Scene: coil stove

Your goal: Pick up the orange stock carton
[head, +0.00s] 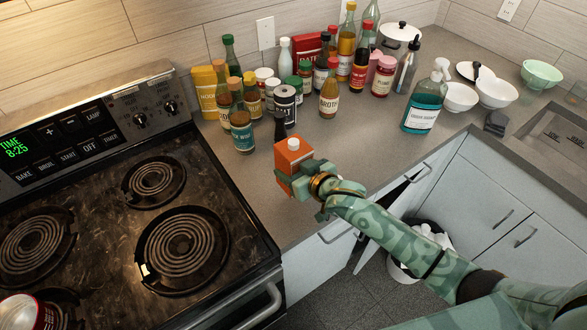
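The orange stock carton (290,157) with a white cap is in the middle of the head view, at the counter strip right of the stove. My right gripper (299,179) reaches it from the lower right, with its fingers around the lower part of the carton. They look closed against its sides, and the hand hides part of the carton's lower right. I cannot tell whether its base touches the counter. My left gripper is not in view.
Several bottles, jars and cans crowd the counter (254,190) behind the carton, with a dark-necked one close behind it. A coil stove (100,260) is on the left. A teal soap bottle (424,107) and white bowls (497,93) stand right, near the sink.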

